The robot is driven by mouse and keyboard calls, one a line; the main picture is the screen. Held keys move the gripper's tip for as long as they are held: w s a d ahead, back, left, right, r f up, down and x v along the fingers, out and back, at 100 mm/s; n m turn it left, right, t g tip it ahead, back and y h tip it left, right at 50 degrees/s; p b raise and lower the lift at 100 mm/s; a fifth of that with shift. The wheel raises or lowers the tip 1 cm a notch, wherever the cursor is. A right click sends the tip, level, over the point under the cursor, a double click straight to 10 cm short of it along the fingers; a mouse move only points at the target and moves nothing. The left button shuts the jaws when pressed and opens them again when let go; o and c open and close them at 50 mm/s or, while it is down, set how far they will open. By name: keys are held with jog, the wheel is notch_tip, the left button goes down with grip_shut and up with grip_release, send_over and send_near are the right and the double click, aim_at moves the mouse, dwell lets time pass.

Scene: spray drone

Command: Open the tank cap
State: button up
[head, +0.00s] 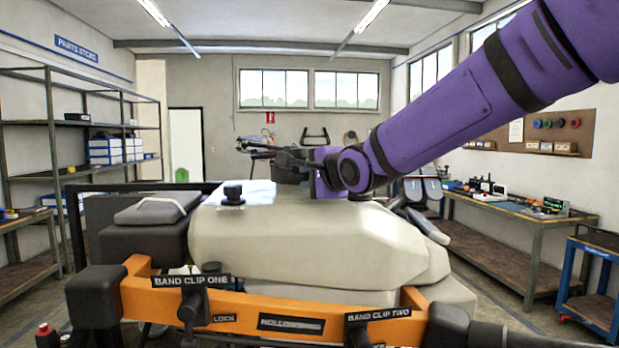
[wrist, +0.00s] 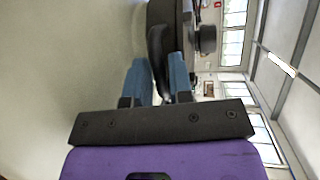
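The large pale tank (head: 310,240) fills the middle of the head view; its bare side is at the left of the wrist view (wrist: 60,70). A black cap assembly (head: 289,167) stands on top of it, and also shows in the wrist view (wrist: 168,14) with a round knob (wrist: 207,39). A dark curved lever (wrist: 157,45) on it lies between the two blue fingers of my gripper (wrist: 158,62). The fingers are apart with the lever between them; whether they press on it is unclear. In the head view my arm hides part of the cap's right side.
A small black fitting (head: 233,192) stands on the tank's left top. An orange frame (head: 258,310) with labelled band clips crosses the front. A shelf rack (head: 53,150) is on the left, a workbench (head: 515,222) and blue cart (head: 598,275) on the right.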

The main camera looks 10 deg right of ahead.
jog(key=shift+w+a, duration=0.1)
jog(key=shift+w, duration=0.1)
grip_shut()
